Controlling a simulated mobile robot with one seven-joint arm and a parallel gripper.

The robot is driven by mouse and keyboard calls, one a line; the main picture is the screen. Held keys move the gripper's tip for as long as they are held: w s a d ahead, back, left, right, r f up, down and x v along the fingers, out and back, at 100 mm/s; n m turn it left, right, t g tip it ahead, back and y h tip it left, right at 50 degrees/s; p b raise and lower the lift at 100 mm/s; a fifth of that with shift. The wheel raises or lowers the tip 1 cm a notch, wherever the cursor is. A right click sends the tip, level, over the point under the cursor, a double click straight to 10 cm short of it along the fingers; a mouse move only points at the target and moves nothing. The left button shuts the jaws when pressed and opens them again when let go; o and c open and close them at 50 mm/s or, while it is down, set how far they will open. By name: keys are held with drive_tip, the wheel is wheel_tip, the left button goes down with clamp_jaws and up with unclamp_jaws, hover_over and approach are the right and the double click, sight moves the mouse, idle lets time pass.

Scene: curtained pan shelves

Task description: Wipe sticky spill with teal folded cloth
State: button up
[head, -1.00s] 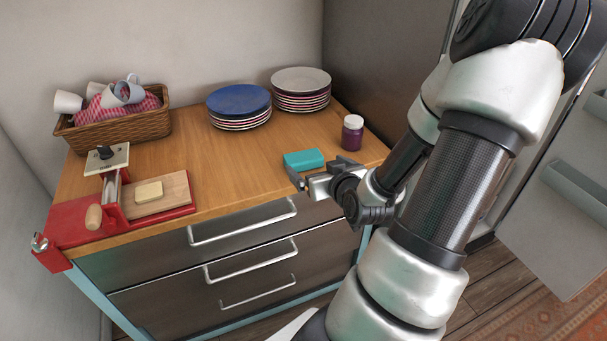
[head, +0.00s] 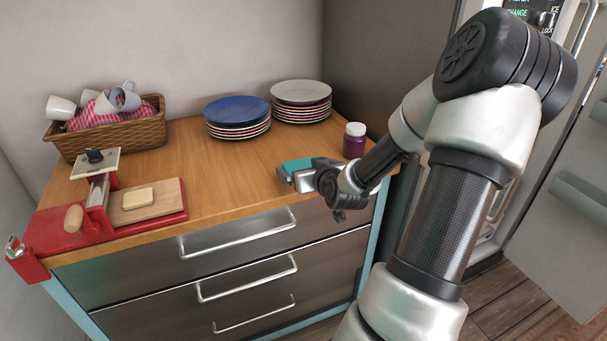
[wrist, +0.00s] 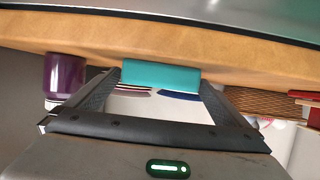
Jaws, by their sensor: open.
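The teal folded cloth (head: 300,164) lies on the wooden counter near its front edge, partly hidden behind my gripper (head: 286,180). In the wrist view the cloth (wrist: 160,73) shows as a flat teal block between the tips of my gripper (wrist: 160,82). The fingers are open, one near each end of the cloth. I cannot tell whether they touch it. No sticky spill can be made out in either view.
A purple jar with a white lid (head: 355,140) stands right of the cloth. Plate stacks (head: 238,116) (head: 300,101) stand behind. A wicker basket (head: 110,134) with mugs and a red slicer (head: 105,210) are at left. The mid-counter is clear.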

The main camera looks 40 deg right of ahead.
drive_tip(key=shift+c, duration=0.3)
drive_tip(key=c, duration=0.9)
drive_tip(key=shift+o, duration=0.2)
wheel_tip(320, 180, up, 9)
drive_tip(key=p, duration=0.3)
drive_tip(key=shift+r+p, duration=0.15)
drive_tip(key=shift+p, duration=0.15)
drive_tip(key=shift+r, duration=0.4)
drive_tip(key=shift+a, duration=0.1)
